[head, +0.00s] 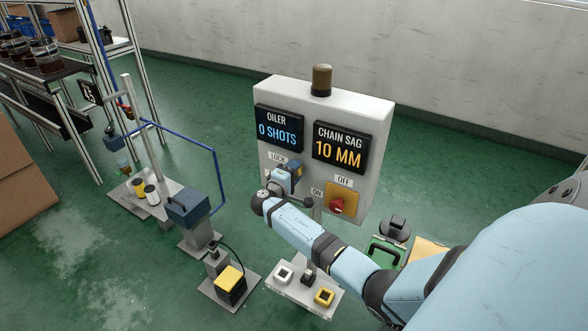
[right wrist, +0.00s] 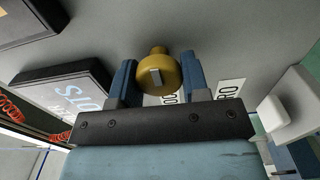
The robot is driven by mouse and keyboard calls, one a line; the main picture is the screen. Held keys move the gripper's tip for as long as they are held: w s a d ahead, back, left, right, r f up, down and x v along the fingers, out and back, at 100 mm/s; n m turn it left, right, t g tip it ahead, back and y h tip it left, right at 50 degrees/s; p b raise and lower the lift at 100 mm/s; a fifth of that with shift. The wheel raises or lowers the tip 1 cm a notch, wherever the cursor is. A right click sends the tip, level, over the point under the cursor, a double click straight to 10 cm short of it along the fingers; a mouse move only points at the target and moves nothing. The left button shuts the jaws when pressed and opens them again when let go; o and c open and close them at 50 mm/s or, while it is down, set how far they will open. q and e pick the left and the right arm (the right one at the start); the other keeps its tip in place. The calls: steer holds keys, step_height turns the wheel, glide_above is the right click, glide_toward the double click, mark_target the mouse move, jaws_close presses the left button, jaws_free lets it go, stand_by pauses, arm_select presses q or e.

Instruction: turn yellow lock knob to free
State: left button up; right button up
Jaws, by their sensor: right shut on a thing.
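My right gripper (right wrist: 157,82) is shut on the knob, one blue finger on each side. In the head view my right gripper (head: 286,178) covers the knob, so the knob is hidden there. The labels beside the knob are partly covered. My left gripper is not in view.
A red switch (head: 338,206) on a yellow plate sits right of the gripper, marked ON and OFF. The cabinet displays read OILER 0 SHOTS (head: 278,127) and CHAIN SAG 10 MM (head: 340,147). A blue-topped post (head: 187,207) stands left.

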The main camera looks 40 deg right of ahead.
steer(key=shift+f, duration=0.1)
stand_by(0.4)
steer(key=o, duration=0.9)
steer(key=v, duration=1.4)
steer(key=shift+d+p, duration=0.1)
steer(key=shift+p, duration=0.2)
